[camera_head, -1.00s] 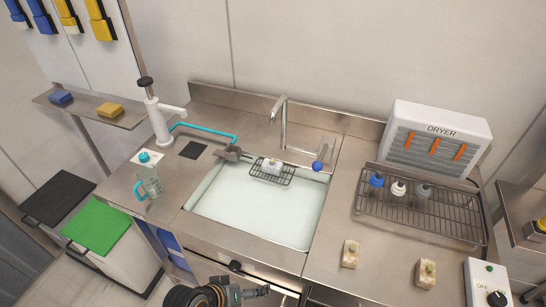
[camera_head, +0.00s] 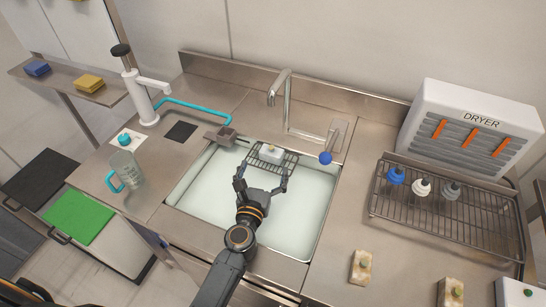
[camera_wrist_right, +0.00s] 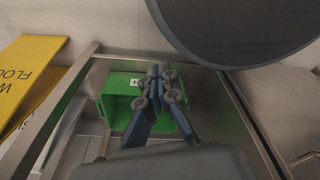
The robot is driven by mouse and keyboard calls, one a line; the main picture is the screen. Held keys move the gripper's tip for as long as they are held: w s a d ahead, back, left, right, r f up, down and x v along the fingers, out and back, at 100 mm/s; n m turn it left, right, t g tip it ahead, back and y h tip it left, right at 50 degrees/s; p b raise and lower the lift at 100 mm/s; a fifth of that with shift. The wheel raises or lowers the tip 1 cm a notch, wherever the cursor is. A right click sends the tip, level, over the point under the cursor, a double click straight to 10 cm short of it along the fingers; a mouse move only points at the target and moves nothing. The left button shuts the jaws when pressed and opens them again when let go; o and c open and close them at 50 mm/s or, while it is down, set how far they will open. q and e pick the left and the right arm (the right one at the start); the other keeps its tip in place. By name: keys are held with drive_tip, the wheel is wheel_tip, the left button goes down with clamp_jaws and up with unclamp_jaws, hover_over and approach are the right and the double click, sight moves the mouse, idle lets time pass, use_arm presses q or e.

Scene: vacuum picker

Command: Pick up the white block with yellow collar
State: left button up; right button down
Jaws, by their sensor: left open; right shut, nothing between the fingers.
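A small white block (camera_head: 271,153) sits on a wire rack (camera_head: 289,162) at the back of the sink. It is too small to make out a yellow collar on it. My left gripper (camera_head: 262,175) is over the sink, in front of the block, with its fingers spread and nothing between them. It appears apart from the block. My right gripper (camera_wrist_right: 158,72) is shut and empty in the right wrist view, with a green bin (camera_wrist_right: 120,100) behind it; it is not in the head view.
A drying rack (camera_head: 450,225) with several coloured-top items and the dryer (camera_head: 470,125) are at right. Two beige blocks (camera_head: 361,268) (camera_head: 450,293) lie on the right counter. A clear jug (camera_head: 126,168) stands at left.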

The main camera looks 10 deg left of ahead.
sight(272, 150)
use_arm(q)
drive_tip(key=w, duration=0.4)
drive_tip(key=w+f, duration=0.1)
drive_tip(key=w, duration=0.1)
drive_tip(key=shift+w+d, duration=0.15)
drive_tip(key=shift+d, duration=0.05)
drive_tip(key=shift+w, duration=0.6)
drive_tip(key=c, duration=1.3)
use_arm(e)
drive_tip(key=shift+s+d+f, duration=0.1)
drive_tip(key=shift+s+d, duration=0.1)
drive_tip(key=shift+s, duration=0.35)
drive_tip(key=shift+s+d+f, duration=0.1)
drive_tip(key=shift+s+d, duration=0.1)
drive_tip(key=shift+s, duration=0.35)
use_arm(q)
drive_tip(key=shift+r, duration=0.1)
